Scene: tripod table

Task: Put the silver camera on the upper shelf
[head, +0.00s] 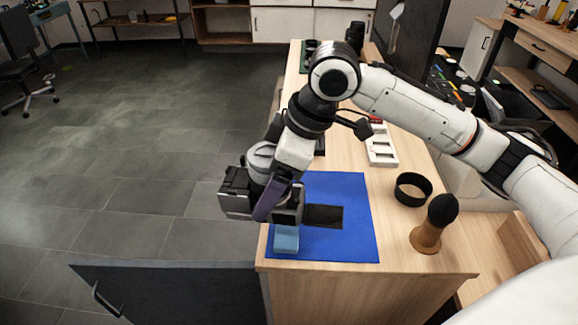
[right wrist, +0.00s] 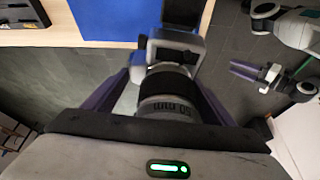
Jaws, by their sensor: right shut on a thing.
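The silver camera (head: 289,204), grey with dark parts, is held in my right gripper (head: 276,198) above the blue mat's left side. In the right wrist view, its lens barrel marked 50 mm (right wrist: 166,103) lies between the purple fingers of my right gripper (right wrist: 165,85), with the grey body (right wrist: 175,50) beyond. My left gripper (right wrist: 250,72) shows at the right of the right wrist view, empty, its fingers apart; it is outside the head view. I cannot tell which surface is the upper shelf.
The blue mat (head: 355,195) bears a black cloth (head: 326,216) and a light-blue block (head: 285,239). A white tray (head: 381,148), a black ring (head: 412,188) and a brown-and-black blower (head: 432,225) stand on the table (head: 390,268). Wooden shelving (head: 535,82) stands at right.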

